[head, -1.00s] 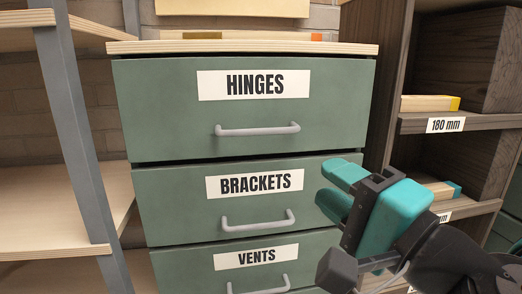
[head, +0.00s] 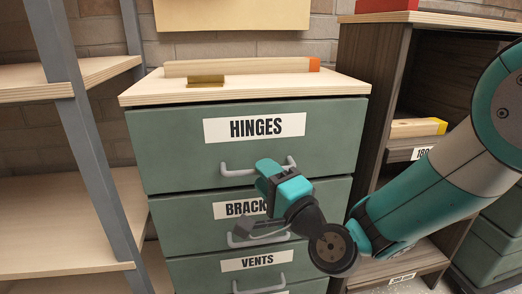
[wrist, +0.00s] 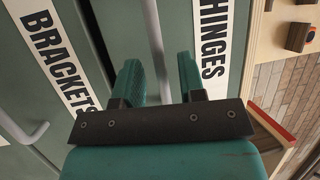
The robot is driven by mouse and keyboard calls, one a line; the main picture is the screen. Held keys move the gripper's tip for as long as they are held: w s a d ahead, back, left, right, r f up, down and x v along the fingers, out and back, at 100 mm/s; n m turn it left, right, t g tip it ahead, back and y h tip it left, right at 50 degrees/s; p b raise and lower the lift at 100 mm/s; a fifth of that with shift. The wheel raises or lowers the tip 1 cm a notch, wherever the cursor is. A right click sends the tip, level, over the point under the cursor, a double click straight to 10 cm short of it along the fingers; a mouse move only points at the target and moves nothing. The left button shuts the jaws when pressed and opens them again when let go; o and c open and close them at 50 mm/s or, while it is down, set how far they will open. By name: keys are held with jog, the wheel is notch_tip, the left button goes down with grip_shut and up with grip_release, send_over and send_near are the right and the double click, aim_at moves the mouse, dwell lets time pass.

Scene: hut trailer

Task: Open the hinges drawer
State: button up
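The hinges drawer (head: 175,150) is the green top drawer of the cabinet, labelled HINGES, and looks closed. Its grey bar handle (head: 238,172) runs across its lower front; my gripper (head: 268,170) is at the handle's right part and hides some of it. In the wrist view, my gripper (wrist: 158,75) is open, its two teal fingers on either side of the handle (wrist: 155,35), with gaps visible on both sides. The HINGES label (wrist: 212,40) is to the right there. Whether the fingertips touch the drawer front cannot be told.
The brackets drawer (head: 185,218) and vents drawer (head: 200,268) are below, both closed. A wooden bar (head: 240,66) and a brass hinge (head: 206,81) lie on the cabinet top (head: 300,86). Light shelves (head: 60,200) stand left, a dark shelf unit (head: 375,70) right.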

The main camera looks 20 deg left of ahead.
jog(key=shift+p+x, duration=0.75)
jog(key=shift+x, duration=0.25)
grip_shut()
